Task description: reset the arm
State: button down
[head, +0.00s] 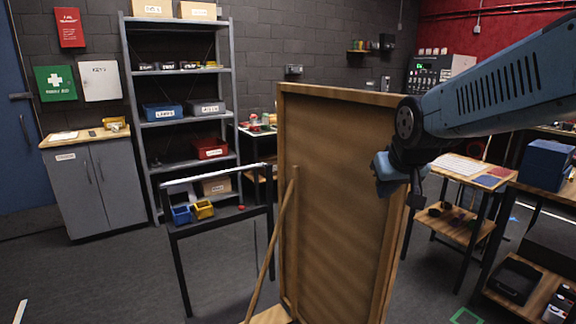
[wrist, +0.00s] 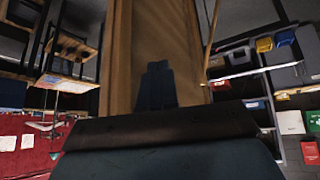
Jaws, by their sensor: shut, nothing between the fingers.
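My blue arm reaches in from the right in the head view and bends down at a dark wrist. My gripper (wrist: 157,84) shows in the wrist view as dark fingers close together, with nothing between them. In the head view its end hangs in the air in front of the right part of a tall wooden panel (head: 335,190). The same panel (wrist: 125,50) fills the middle of the wrist view behind the fingers. I cannot tell whether they touch it.
A narrow black-framed table (head: 222,219) left of the panel bears a blue bin (head: 181,215) and a yellow bin (head: 203,210). A grey shelf rack (head: 133,120) and cabinet (head: 95,185) stand behind. A wooden-topped table (head: 462,176) stands right. Floor (head: 110,285) at front left is clear.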

jog(key=s+d+m+g, duration=0.1)
jog(key=s+d, duration=0.1)
jog(key=s, duration=1.2)
jog(key=shift+s+d+r+g, duration=0.25)
jog(key=shift+r+g, duration=0.05)
